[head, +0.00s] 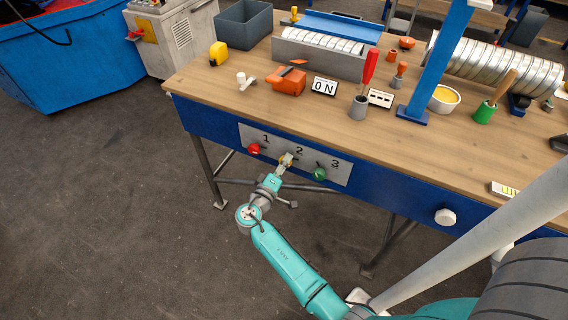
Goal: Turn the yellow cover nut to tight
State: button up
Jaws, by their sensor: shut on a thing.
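A grey panel (340,177) on the blue front of the bench carries three numbered coloured fittings. The yellow cover nut (282,161) is at number 2, in the middle, and is mostly hidden by my gripper. My gripper (287,160) reaches up to it from below and is shut on it. The red fitting (254,149) is at number 1 to the left, and the green fitting (319,174) is at number 3 to the right. Both stand apart from my gripper. The nut's turn angle and any tightness mark are too small or hidden to tell.
The wooden bench top (220,95) above the panel holds an orange tool (288,82), an "ON" sign (324,87), a grey cup with a red-handled tool (359,107) and a spiral duct (500,68). A white knob (445,217) sits further right. The floor in front is clear.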

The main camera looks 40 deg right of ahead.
jog(key=o, duration=1.1)
jog(key=shift+o, duration=0.2)
jog(key=shift+a, duration=0.1)
jog(key=v, duration=1.2)
